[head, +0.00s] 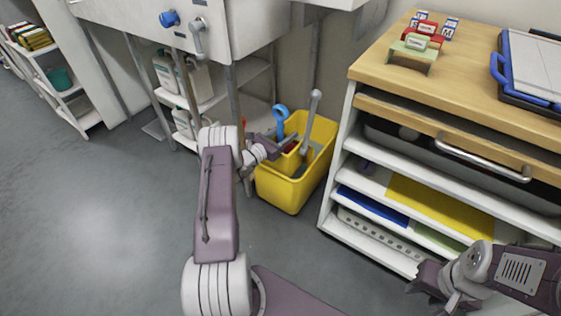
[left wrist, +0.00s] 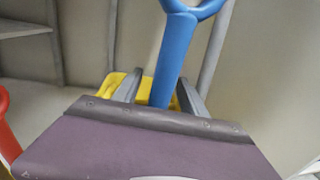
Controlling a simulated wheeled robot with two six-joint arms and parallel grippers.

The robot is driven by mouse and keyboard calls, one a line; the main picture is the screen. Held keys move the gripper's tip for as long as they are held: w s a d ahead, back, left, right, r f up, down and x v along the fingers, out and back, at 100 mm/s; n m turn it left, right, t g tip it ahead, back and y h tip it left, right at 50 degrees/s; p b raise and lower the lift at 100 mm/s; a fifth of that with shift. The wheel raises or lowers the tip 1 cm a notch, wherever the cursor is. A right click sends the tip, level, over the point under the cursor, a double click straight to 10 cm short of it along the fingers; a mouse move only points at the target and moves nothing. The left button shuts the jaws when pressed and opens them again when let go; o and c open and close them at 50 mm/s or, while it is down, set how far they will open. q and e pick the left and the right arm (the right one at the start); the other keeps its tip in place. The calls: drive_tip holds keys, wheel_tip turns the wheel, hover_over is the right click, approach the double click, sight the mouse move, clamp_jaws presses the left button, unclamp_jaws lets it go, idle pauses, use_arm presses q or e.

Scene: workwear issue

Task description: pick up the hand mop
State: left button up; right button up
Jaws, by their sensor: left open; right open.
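A yellow bucket (head: 290,190) stands on the floor between the sink unit and the wooden-topped cabinet. A blue handle with a ring end (head: 280,115) and a grey handle with a rounded end (head: 312,115) stick up from it. The heads are hidden, so I cannot tell which one is the hand mop. My left gripper (head: 286,143) is open at the bucket's top. In the left wrist view, the blue handle (left wrist: 172,55) stands between its open fingers (left wrist: 160,92). My right gripper (head: 432,284) is open and empty, in front of the cabinet's lower shelves.
The sink unit's legs and shelf with white bottles (head: 185,80) are left of the bucket. The cabinet (head: 440,95) stands close on its right. Something red (left wrist: 8,125) shows at the left edge of the left wrist view. The floor (head: 90,210) at left is clear.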

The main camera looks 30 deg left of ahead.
use_arm(q)
drive_tip(key=shift+w+r, duration=0.15)
clamp_jaws()
idle(1.4)
